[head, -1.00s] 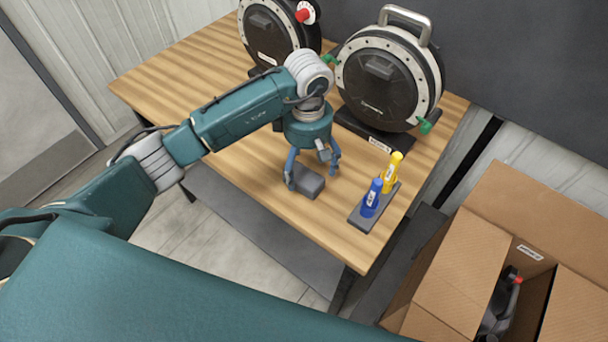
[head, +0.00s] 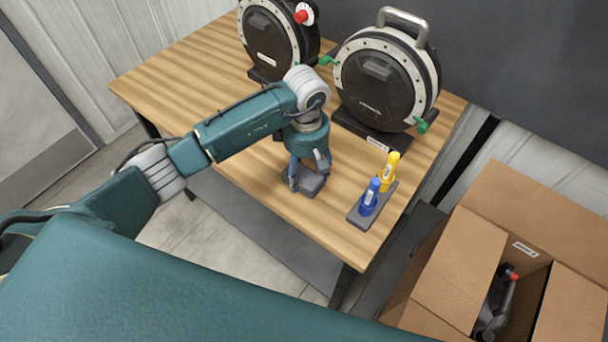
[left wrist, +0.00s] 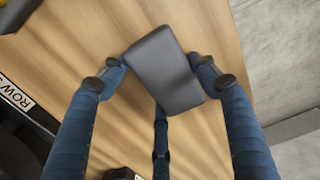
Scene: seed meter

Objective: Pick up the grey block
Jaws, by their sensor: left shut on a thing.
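The grey block (head: 309,184) is a small dark box low over or on the wooden table (head: 215,75), near its front edge. My left gripper (head: 308,180) points down over it, with its blue fingers shut around the block. In the left wrist view the grey block (left wrist: 165,70) sits tilted between the fingertips of the left gripper (left wrist: 160,82). Fingertips touch it on both sides. I cannot tell whether the block is clear of the table. My right gripper is not in view.
Two round black seed meters stand at the back, one at left (head: 276,35) and one at right (head: 385,85). A blue bottle (head: 369,199) and a yellow bottle (head: 389,171) stand on a grey holder (head: 356,218) right of the block. An open cardboard box (head: 450,280) is at the right.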

